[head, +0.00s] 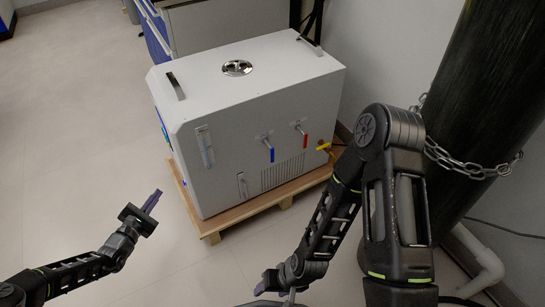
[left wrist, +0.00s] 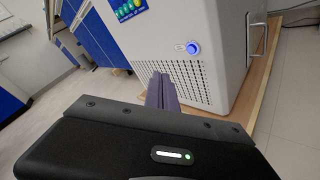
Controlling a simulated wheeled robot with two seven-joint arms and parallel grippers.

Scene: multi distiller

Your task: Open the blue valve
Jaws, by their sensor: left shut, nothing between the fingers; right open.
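The blue valve (head: 269,149) is a small blue handle hanging down on the front face of the white distiller box (head: 240,105). A red valve (head: 304,138) sits to its right, and a yellow one (head: 325,146) is near the box's right edge. My left gripper (head: 152,201) is shut and empty, out in the open to the left of the box and apart from it. In the left wrist view its closed fingers (left wrist: 162,92) point toward a vented side panel. My right gripper (head: 265,284) is low at the bottom of the head view, well below the box; its fingers are partly seen.
The box stands on a wooden pallet (head: 222,222). A dark cylinder with a chain (head: 455,165) stands at the right, with a pale pipe (head: 478,255) near the floor. Blue cabinets (head: 155,36) are behind. The floor (head: 70,150) at the left is clear. A lit blue button (left wrist: 193,48) shows on the side panel.

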